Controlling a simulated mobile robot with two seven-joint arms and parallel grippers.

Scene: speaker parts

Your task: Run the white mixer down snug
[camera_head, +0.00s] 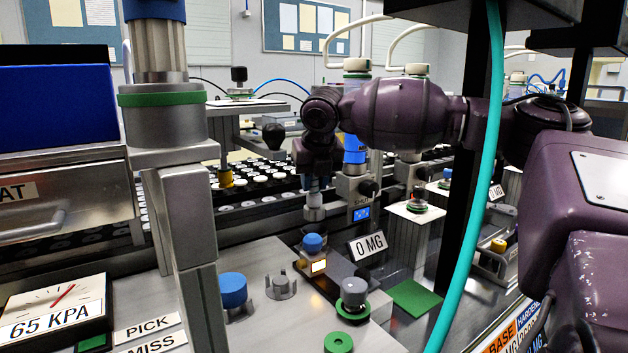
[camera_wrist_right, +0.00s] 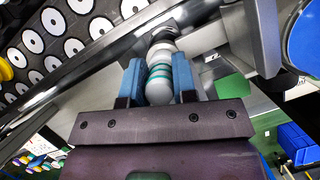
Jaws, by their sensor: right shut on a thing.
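My right gripper (camera_head: 314,182) hangs down at the end of the purple arm in the middle of the head view. In the right wrist view its two blue fingers (camera_wrist_right: 159,84) are shut on the white mixer (camera_wrist_right: 160,88), a pale rounded body with teal rings. A dark ringed, silvery end lies beyond it, close to a metal part; whether the mixer is seated against it cannot be told. In the head view a pale grey cylindrical piece (camera_head: 314,206) shows below the gripper, beside the grey dispenser (camera_head: 354,192) with a blue display. My left gripper is not in view.
A 0 MG sign (camera_head: 368,246), a blue-topped knob (camera_head: 312,243) and a grey knob on a green ring (camera_head: 352,292) stand nearby on the bench. A teal hose (camera_head: 481,190) crosses the right side. Trays of white discs (camera_head: 268,183) lie behind.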

